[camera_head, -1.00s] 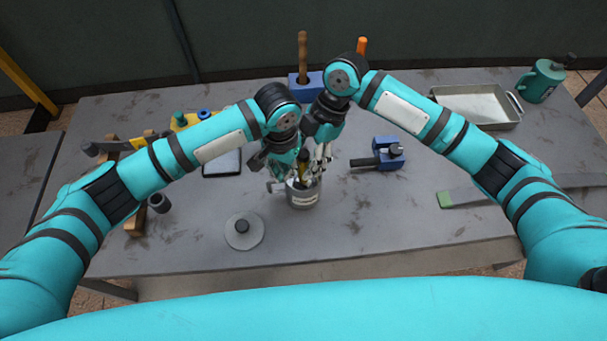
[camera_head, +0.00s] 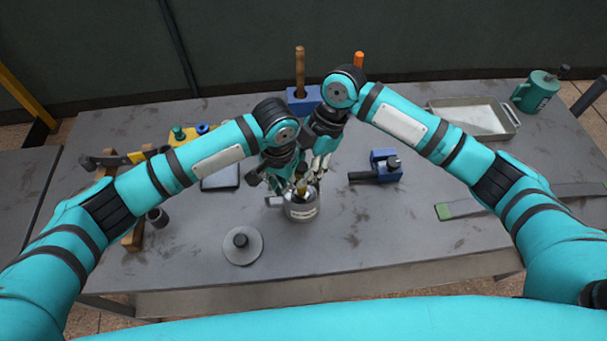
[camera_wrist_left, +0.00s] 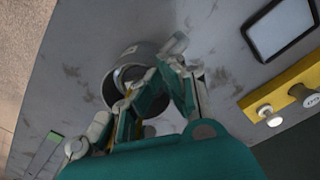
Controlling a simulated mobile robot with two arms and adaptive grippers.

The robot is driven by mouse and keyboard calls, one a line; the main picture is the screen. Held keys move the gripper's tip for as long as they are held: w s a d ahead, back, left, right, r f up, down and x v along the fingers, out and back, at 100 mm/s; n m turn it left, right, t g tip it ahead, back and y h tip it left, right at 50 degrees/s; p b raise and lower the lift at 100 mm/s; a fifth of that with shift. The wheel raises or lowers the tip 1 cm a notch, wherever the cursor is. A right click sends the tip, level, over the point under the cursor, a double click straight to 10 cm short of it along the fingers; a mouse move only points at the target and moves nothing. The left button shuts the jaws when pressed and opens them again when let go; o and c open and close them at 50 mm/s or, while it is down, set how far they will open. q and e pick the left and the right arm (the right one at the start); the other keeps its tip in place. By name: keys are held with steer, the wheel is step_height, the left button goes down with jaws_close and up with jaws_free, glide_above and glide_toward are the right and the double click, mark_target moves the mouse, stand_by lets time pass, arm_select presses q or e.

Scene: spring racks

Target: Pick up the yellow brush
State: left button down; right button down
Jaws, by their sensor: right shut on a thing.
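The yellow brush (camera_head: 302,187) stands in a grey metal mug (camera_head: 303,211), with only a small part of it showing between my grippers. My right gripper (camera_head: 316,176) is shut on the brush at the mug's mouth, and its fingers partly hide it. My left gripper (camera_head: 276,183) is at the mug's left side, close to its handle; I cannot tell whether it is open or shut. The left wrist view shows the mug (camera_wrist_left: 141,52) from above, with gripper fingers across its mouth.
A round grey lid (camera_head: 243,246) with a knob lies front left of the mug. A blue clamp-like tool (camera_head: 385,167) lies to the right. A metal tray (camera_head: 474,117) and a green can (camera_head: 535,92) stand back right. The front middle of the table is clear.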

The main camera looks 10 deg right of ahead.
arm_select(q)
steer(key=shift+f, duration=0.1)
arm_select(e)
steer(key=w+d+r+g+y, duration=0.25)
steer(key=d+r, duration=0.35)
steer(key=r, duration=0.3)
steer(key=w+d+r+t+h, duration=0.1)
steer(key=w+d, duration=0.4)
steer(key=d, duration=0.4)
steer(key=w+d+r+t+h, duration=0.1)
steer(key=w+d, duration=0.4)
steer(key=d, duration=0.5)
steer(key=shift+w+d+r, duration=0.15)
steer(key=shift+d+r, duration=0.05)
steer(key=shift+r, duration=0.2)
steer(key=shift+t+h, duration=0.25)
steer(key=c, duration=1.8)
jaws_free()
jaws_close()
